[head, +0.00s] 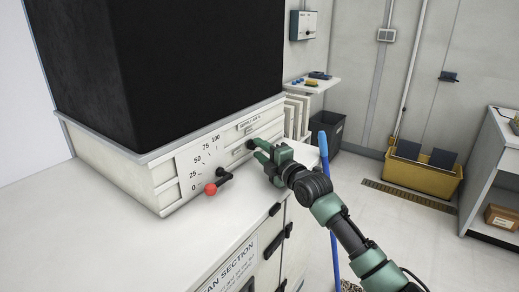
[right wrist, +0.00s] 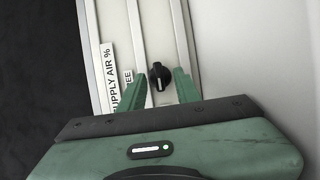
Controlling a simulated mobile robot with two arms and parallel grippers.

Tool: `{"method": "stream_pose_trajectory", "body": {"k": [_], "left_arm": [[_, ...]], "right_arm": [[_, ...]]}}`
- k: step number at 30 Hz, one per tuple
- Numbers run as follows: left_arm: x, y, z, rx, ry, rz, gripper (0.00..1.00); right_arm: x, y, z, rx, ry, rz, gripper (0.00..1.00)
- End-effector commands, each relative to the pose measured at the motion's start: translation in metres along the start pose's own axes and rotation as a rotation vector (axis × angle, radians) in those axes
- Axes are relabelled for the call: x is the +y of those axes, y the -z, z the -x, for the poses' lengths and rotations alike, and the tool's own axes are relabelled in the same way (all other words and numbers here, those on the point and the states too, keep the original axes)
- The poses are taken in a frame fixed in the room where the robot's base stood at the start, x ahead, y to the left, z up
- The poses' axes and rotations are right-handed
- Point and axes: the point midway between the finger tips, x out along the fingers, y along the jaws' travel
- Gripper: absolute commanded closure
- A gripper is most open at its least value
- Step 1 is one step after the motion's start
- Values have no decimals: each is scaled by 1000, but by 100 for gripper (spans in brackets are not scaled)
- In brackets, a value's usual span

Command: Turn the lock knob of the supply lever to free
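The lock knob (right wrist: 159,76) is a small black knob with a pale mark, on the light front panel in the right wrist view. My right gripper (right wrist: 163,84) is open, with one green finger on each side of the knob. I cannot tell whether the fingers touch it. In the head view my right gripper (head: 258,148) is at the panel's right part and largely hides the knob. The supply lever (head: 211,188), with a red ball end, points to the lower left near 0 on the scale plate (head: 203,158). My left gripper is not in view.
A large black block stands above the panel (head: 110,175). The white cabinet top (head: 150,240) in front is clear. A blue pole (head: 329,200) stands right of the cabinet. A yellow bin (head: 421,178) and a dark bin (head: 328,127) stand farther back.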

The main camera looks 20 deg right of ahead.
Motion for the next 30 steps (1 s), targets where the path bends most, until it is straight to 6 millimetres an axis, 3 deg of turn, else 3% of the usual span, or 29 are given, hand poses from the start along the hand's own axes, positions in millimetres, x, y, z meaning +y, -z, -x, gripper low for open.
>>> {"method": "stream_pose_trajectory", "body": {"k": [11, 14, 15, 30], "left_arm": [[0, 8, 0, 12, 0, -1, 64], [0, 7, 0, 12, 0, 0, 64], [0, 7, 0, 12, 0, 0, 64], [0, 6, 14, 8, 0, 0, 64]], "right_arm": [[0, 0, -6, 0, -1, 0, 67], [0, 0, -6, 0, -1, 0, 95], [0, 0, -6, 0, -1, 0, 100], [4, 0, -6, 0, 34, -75, 100]]}}
